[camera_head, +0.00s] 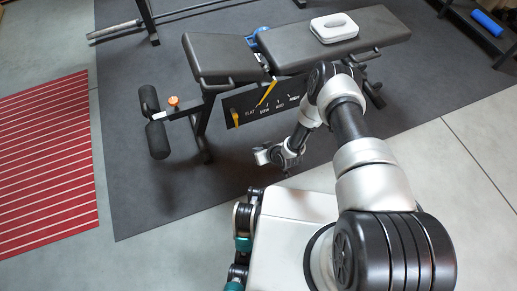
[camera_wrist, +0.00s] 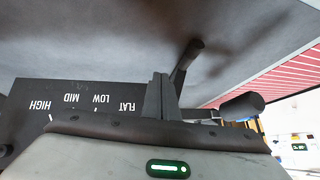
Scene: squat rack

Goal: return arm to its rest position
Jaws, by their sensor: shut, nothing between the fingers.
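My arm reaches out from my base in the head view, bends at a raised elbow and folds down toward the near side of the bench. My gripper (camera_head: 264,155) hangs low in front of the bench's label panel, apart from the bench as far as I can tell. In the wrist view its two dark fingers (camera_wrist: 161,97) are together, with nothing between them. The wrist picture is upside down: the panel (camera_wrist: 85,100) reading FLAT, LOW, MID and HIGH appears inverted.
The black bench (camera_head: 330,45) stands just beyond my arm, with a white case (camera_head: 334,27) on it. Its foam rollers (camera_head: 157,140) jut left. A red striped mat (camera_head: 45,160) lies at left. A blue roller (camera_head: 487,23) is at upper right. Floor at right is clear.

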